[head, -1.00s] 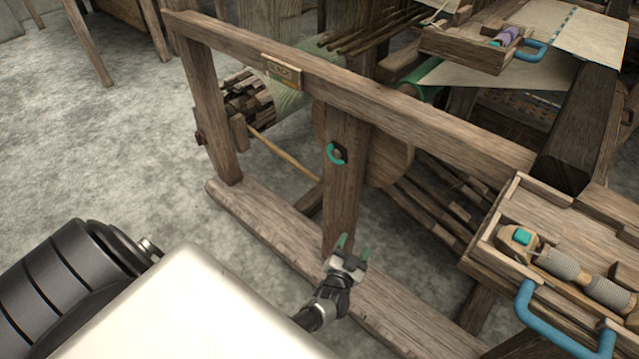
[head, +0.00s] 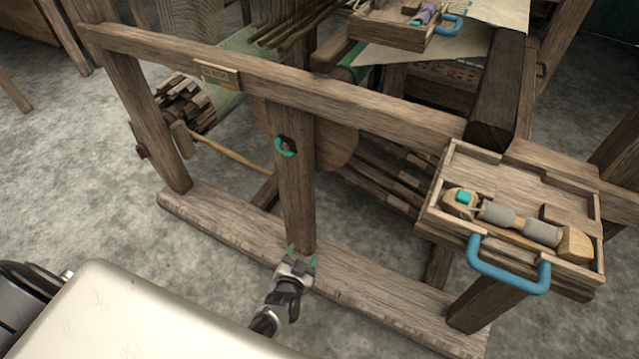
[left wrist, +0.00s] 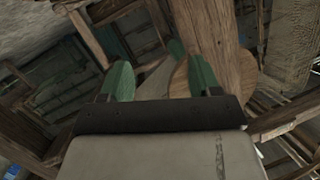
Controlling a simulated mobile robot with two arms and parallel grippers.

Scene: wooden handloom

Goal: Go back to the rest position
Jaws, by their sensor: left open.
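My left gripper (head: 301,254) shows low in the middle of the head view, in front of the loom's wooden side post (head: 295,200). Its green-tipped fingers are spread apart with nothing between them. In the left wrist view the two green fingers (left wrist: 160,78) point toward the loom frame, with a wooden post (left wrist: 215,40) behind them. I cannot tell from these views whether the fingertips touch the post. My right gripper is in neither view.
The wooden loom (head: 330,95) fills the middle, its floor beam (head: 370,295) just beyond my gripper. A teal ring (head: 285,147) is on the post. A tray (head: 440,205) with a blue handle (head: 500,275) and a shuttle juts out at right. Bare grey floor (head: 70,160) lies at left.

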